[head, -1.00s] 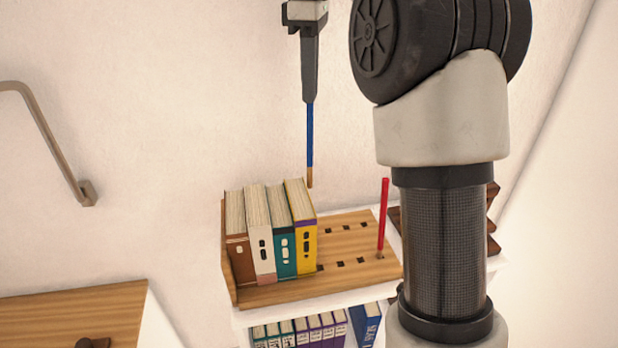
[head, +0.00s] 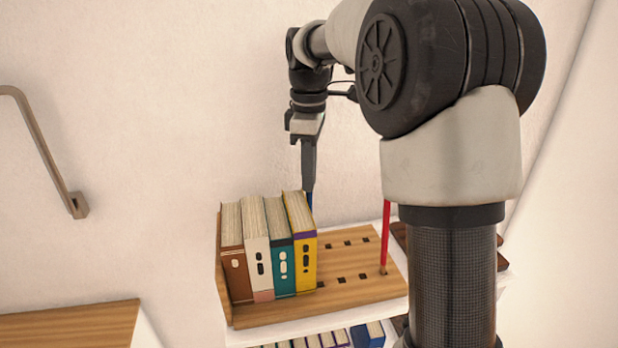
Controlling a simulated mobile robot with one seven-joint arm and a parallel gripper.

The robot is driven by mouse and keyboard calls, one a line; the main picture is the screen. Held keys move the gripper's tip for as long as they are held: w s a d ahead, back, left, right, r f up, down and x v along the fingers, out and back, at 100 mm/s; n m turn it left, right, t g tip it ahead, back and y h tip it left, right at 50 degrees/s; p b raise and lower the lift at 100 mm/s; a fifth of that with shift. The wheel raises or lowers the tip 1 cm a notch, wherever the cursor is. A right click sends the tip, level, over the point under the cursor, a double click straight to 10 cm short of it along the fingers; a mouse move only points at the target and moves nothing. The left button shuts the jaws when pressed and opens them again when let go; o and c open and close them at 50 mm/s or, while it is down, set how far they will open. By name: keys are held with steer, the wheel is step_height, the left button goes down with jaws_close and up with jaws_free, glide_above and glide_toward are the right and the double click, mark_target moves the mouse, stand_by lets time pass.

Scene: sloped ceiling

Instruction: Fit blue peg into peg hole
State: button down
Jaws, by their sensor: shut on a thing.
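The blue peg (head: 309,198) hangs upright from my gripper (head: 308,182), which is shut on it. Only a short upper length of the peg shows; its lower end is hidden behind the yellow book. I cannot tell whether the tip touches the board or sits in a hole. The wooden peg board (head: 365,292) has rows of small dark square holes (head: 341,280). A red peg (head: 386,235) stands upright in the board at its right side, right of my gripper.
Several books, including a yellow one (head: 303,250) and a brown one (head: 236,265), stand on the board's left part, in front of my gripper. More books (head: 367,335) sit on the shelf below. A wall rail (head: 48,150) is at left.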

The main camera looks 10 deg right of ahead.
steer(key=shift+f, duration=0.4)
